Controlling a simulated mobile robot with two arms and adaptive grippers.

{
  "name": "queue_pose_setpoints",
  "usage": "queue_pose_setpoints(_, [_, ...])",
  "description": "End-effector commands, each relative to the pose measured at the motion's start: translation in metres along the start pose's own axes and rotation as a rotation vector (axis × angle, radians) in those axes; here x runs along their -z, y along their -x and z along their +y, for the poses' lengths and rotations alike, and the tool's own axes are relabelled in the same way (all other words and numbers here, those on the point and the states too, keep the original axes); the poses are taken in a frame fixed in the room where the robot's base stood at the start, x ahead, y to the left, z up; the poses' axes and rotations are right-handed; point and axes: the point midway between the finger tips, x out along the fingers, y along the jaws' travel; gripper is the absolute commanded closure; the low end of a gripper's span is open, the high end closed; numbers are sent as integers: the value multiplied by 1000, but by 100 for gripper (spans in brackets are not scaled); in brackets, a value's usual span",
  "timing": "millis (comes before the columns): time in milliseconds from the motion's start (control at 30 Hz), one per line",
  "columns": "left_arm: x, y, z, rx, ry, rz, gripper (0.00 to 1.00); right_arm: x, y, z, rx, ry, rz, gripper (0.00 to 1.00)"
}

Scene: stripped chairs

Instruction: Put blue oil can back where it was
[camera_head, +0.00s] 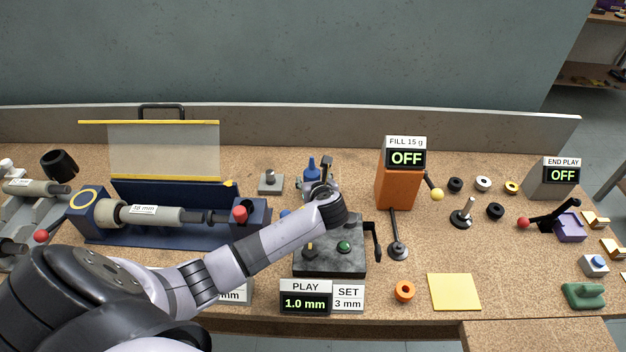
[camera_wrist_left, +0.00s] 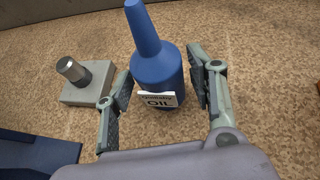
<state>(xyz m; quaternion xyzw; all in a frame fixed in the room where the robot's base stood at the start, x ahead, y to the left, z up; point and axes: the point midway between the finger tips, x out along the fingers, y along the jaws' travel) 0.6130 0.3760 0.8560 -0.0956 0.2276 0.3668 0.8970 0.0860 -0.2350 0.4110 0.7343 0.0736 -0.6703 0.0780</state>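The blue oil can (camera_head: 311,168) stands upright on the bench, behind the dark block with the green button. In the left wrist view the blue oil can (camera_wrist_left: 158,75) shows its tapered spout and a white OIL label. My left gripper (camera_head: 318,178) is at the can, partly hiding it in the head view. In the left wrist view my left gripper (camera_wrist_left: 162,92) has one finger on each side of the can, with narrow gaps showing between pads and can, so it looks open. My right gripper is not in view.
A grey block with a metal peg (camera_head: 270,181) stands left of the can. The dark block (camera_head: 330,258) with a crank is in front. An orange filler (camera_head: 397,185) stands to the right. A blue machine with a clear guard (camera_head: 165,155) is at left.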

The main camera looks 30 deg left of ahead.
Motion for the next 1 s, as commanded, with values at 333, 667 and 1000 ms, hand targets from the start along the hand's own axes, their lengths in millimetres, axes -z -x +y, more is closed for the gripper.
queue_pose_setpoints(333, [0,0,0,1,1,0,42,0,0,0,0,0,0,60])
queue_pose_setpoints(667, [-3,38,-1,4,0,0,42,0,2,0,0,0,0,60])
queue_pose_setpoints(1000, [-3,105,-1,3,1,0,42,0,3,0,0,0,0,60])
